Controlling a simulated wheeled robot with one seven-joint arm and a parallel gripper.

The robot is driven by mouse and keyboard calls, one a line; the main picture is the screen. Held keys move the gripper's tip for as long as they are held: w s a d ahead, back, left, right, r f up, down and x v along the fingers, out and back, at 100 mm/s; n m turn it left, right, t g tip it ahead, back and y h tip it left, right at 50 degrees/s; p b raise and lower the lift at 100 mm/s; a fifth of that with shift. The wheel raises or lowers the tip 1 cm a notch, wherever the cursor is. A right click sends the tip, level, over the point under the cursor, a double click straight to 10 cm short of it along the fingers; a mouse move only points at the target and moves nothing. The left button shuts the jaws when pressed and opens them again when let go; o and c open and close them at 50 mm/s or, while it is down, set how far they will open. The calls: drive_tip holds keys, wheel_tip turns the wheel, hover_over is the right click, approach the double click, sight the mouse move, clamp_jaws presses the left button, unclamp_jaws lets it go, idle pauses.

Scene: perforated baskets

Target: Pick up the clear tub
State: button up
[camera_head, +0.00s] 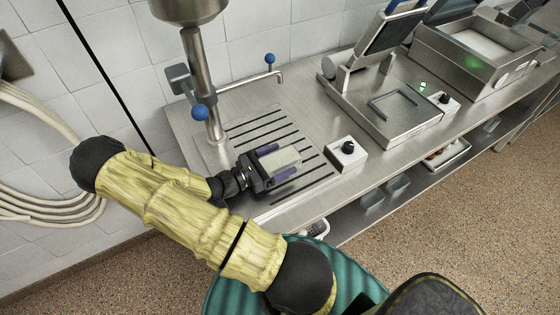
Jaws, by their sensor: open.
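A pale, see-through block-like tub (281,160) sits over the slotted drain area of the steel counter, and I take it to be the clear tub. My gripper (287,159) reaches it from the left with its jaws open. One purple-grey finger lies on the tub's far side and the other on its near side. The tub's left end is partly hidden by the gripper body. I cannot tell whether either finger touches the tub.
A steel column with blue knobs (201,112) rises behind my gripper. A white control box (346,154) with a black knob stands to the right. A steel machine with a raised lid (393,30) is farther right. Some slotted counter (256,124) is clear.

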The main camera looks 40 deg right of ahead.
sight(278, 158)
idle(0.5)
drive_tip(key=c, duration=1.3)
drive_tip(key=shift+r, duration=0.1)
wheel_tip(278, 158, up, 10)
drive_tip(key=shift+f, duration=0.1)
idle(0.4)
